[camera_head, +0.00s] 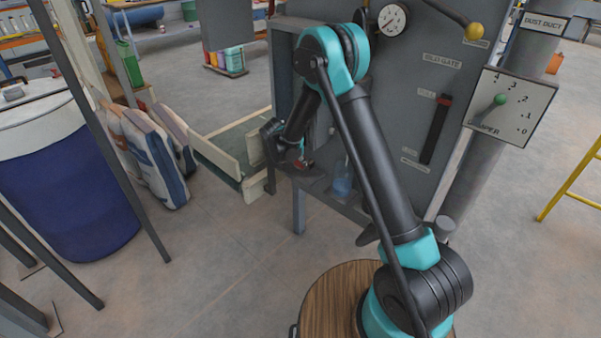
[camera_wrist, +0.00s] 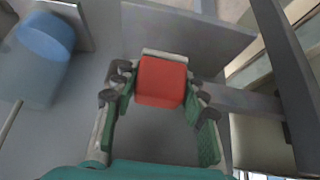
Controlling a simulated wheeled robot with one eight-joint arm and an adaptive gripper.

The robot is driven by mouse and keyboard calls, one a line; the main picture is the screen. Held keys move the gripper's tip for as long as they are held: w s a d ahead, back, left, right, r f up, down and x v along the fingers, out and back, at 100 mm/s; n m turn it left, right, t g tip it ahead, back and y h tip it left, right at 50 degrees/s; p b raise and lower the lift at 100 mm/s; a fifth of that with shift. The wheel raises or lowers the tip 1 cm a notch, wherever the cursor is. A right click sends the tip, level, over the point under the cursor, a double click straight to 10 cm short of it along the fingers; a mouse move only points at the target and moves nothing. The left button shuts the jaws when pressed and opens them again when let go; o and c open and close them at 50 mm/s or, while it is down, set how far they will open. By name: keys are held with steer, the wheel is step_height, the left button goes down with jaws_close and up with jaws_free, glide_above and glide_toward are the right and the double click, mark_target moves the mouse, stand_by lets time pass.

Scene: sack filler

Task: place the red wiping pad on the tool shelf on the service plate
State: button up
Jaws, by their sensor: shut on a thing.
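The red wiping pad (camera_wrist: 162,82) is a small red block with a pale edge at its far side. In the wrist view my gripper (camera_wrist: 162,92) has a finger on each side of it, closed on the pad. In the head view my gripper (camera_head: 298,158) is low in front of the grey machine, and only a bit of red (camera_head: 305,164) shows beneath it. A grey shelf (camera_wrist: 155,140) lies under the pad in the wrist view. I cannot tell whether the pad touches it. I cannot surely pick out the service plate.
A clear bluish bottle (camera_head: 342,180) stands on the shelf, right of my gripper in the head view; in the wrist view it (camera_wrist: 40,55) is at upper left. The grey machine panel (camera_head: 425,80) rises behind my arm. A pale-sided conveyor (camera_head: 218,160) lies left. Sacks (camera_head: 150,150) stand further left.

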mark_target(304, 175)
step_height(304, 175, down, 5)
steer(key=shift+f, duration=0.15)
steer(key=shift+w+f, duration=0.15)
steer(key=shift+f, duration=0.1)
steer(key=o, duration=1)
steer(key=v, duration=1.2)
